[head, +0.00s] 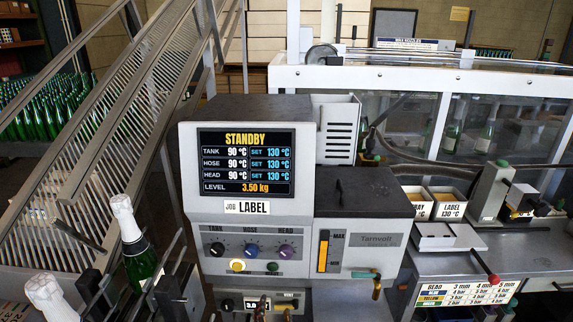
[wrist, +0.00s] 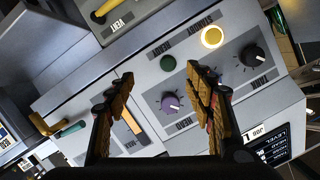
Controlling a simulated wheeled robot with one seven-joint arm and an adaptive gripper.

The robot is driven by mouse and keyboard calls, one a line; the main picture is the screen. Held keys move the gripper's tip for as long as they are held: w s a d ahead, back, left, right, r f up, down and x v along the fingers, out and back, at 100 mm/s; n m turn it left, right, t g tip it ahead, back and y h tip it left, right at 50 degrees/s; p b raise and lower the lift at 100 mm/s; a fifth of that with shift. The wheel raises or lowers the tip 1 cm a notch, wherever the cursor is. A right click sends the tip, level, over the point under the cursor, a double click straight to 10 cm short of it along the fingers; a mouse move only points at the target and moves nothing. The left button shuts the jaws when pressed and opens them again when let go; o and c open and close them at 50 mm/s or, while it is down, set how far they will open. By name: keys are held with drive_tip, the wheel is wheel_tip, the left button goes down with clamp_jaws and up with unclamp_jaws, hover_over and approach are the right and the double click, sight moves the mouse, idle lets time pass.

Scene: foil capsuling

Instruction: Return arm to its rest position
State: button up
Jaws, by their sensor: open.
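My gripper (wrist: 162,74) is open in the wrist view, its two fingers apart with nothing between them. It faces the front panel of the grey machine (head: 258,218); I cannot tell whether it touches it. Between the fingertips a purple knob (wrist: 172,103) and a green button (wrist: 168,62) show. A lit yellow button (wrist: 212,37) and a black knob (wrist: 255,57) lie to the right. The right finger hides part of the panel. The machine's screen (head: 246,163) reads STANDBY, with 90 °C readings and 130 °C set values.
A foil-topped bottle (head: 137,250) and another white-topped one (head: 48,297) stand at lower left. A slatted metal chute (head: 128,95) rises behind them. Right are label boxes (head: 450,204), a red-tipped lever (head: 493,279) and a glazed conveyor housing (head: 420,80). A yellow vent handle (wrist: 105,10) shows in the wrist view.

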drive_tip(key=s+a+f+n+g+y, duration=0.2)
drive_tip(key=s+a+f+n+g, duration=0.2)
drive_tip(key=s+f+g, duration=0.25)
drive_tip(key=s+d+r+n+g, duration=0.3)
drive_tip(key=s+r+g, duration=0.15)
drive_tip(key=s, duration=0.45)
drive_tip(key=s+d+r+h, duration=0.1)
drive_tip(key=s+d+r, duration=0.3)
drive_tip(key=d+r, duration=0.7)
drive_tip(key=s+d+r+m+t+h+p, duration=0.1)
drive_tip(key=s+d+r, duration=0.3)
drive_tip(key=d+r, duration=0.8)
drive_tip(key=shift+s+d+r+m+t+h+p, duration=0.3)
drive_tip(key=shift+s+r+h, duration=0.15)
drive_tip(key=shift+r, duration=0.2)
drive_tip(key=shift+w, duration=0.1)
drive_tip(key=shift+c, duration=1.3)
